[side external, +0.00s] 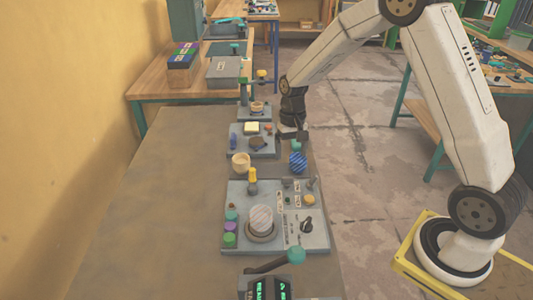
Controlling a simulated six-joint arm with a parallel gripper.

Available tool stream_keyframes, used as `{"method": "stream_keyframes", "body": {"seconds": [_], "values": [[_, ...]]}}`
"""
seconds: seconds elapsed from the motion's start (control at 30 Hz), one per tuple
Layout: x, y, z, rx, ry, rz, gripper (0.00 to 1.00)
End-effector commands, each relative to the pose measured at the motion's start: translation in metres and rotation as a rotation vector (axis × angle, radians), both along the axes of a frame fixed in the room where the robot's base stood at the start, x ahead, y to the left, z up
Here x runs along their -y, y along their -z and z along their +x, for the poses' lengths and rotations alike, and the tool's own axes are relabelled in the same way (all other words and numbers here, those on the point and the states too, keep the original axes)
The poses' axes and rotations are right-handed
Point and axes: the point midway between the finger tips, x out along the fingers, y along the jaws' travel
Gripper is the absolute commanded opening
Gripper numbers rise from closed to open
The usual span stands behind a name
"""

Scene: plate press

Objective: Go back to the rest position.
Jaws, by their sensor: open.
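My gripper (292,134) hangs from the dark wrist of my arm, at the right edge of the middle grey station (233,148). It points down, and nothing can be seen held in it. The finger gap is small and partly hidden. A blue striped round object (298,162) sits just below and in front of the gripper in the picture, apart from it as far as I can tell. A small wooden cup (241,160) stands to the left of that object.
A large grey panel (285,240) with a striped round knob (261,219), coloured buttons and a yellow-topped lever (252,180) lies nearer the camera. A teal-knobbed handle (296,255) and a green display (270,289) are in front. The bench's left side (160,210) is clear.

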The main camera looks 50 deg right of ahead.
Motion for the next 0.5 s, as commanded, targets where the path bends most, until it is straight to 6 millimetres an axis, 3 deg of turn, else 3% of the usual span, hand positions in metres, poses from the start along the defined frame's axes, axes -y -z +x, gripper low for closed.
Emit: {"method": "stream_keyframes", "body": {"seconds": [0.5], "values": [[-0.045, -0.038, -0.090, 0.251, -0.327, -0.102, 0.91]]}}
